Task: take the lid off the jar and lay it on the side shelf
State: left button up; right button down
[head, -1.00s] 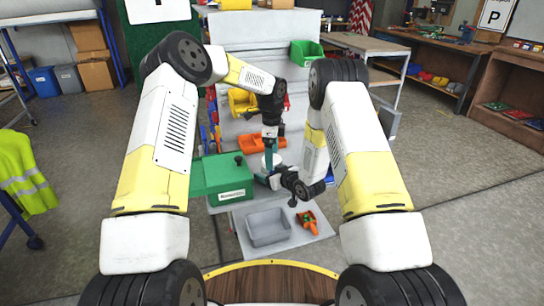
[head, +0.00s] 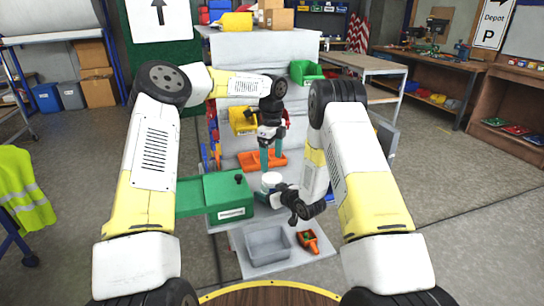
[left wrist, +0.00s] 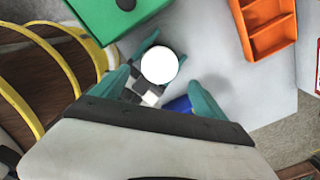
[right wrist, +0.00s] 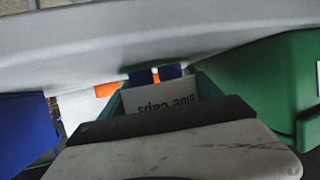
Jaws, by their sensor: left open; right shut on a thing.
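The jar (right wrist: 160,95) has a white label with upside-down "Blue caps" text and something blue beyond it in the right wrist view. My right gripper (head: 280,191) is shut on it from the side, over the grey top. The lid (left wrist: 159,64) shows from above as a plain white disc on the jar; it shows in the head view (head: 271,177). My left gripper (head: 271,166) is open and empty, pointing down above the lid, its teal fingers apart. In the left wrist view, the disc lies between and beyond its fingers (left wrist: 160,88). I cannot tell which surface is the side shelf.
A green box (head: 207,197) with a dark knob stands left of the jar. An orange bin (head: 262,161) lies behind it. In front, a lower grey surface (head: 300,268) holds a grey bin (head: 266,244) and an orange scoop (head: 308,241). Little bare surface shows between them.

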aim_at(272, 177)
pick_arm(q)
notch_tip(272, 177, down, 7)
jog(key=shift+r, duration=0.1)
jog(key=shift+c, duration=0.4)
jog(key=c, duration=1.4)
jog(key=n, duration=0.3)
jog(key=o, duration=1.6)
jog(key=shift+c, duration=0.2)
